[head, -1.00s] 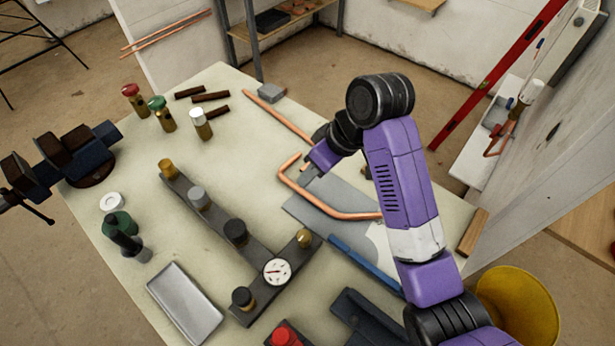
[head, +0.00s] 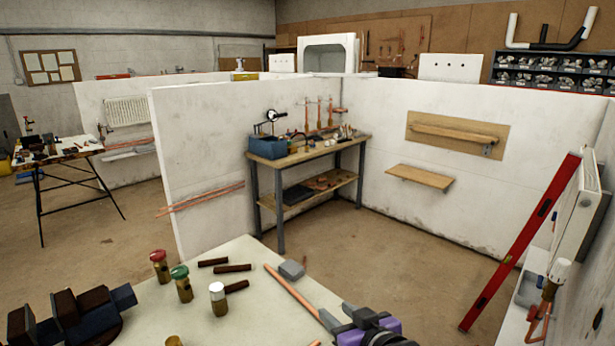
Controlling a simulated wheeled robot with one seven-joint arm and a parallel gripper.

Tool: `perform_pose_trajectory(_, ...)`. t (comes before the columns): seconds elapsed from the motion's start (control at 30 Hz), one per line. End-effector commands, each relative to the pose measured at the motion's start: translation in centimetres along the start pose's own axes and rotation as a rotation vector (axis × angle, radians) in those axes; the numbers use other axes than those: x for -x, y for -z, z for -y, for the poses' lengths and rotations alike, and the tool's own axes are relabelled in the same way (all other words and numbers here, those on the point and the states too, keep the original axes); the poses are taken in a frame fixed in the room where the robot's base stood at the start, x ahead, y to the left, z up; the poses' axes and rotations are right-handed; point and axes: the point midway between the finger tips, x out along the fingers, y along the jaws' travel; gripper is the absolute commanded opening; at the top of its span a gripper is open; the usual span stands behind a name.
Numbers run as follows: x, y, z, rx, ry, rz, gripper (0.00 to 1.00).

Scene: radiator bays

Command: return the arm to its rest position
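My arm shows only as a small purple and black part at the bottom edge of the head view, right of centre, over the near workbench (head: 245,262). Most of the arm is below the frame. A copper pipe (head: 290,290) lies on the bench just left of the arm, beside a small grey block (head: 291,270).
A vice (head: 75,315) is at left. A red level (head: 520,245) leans at right.

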Motion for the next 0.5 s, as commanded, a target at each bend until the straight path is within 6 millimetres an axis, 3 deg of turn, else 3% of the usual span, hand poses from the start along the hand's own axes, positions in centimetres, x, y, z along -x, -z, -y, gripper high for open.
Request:
perform_pose_trajectory(0.03, 1.0, -1.3, -0.2, -0.029, -0.025, -0.046, 0.38)
perform_pose_trajectory(0.27, 7.0, -5.0, -1.4, -0.107, -0.148, -0.242, 0.38)
perform_pose_trajectory(0.5, 15.0, -9.0, -1.7, -0.138, -0.254, -0.374, 0.38)
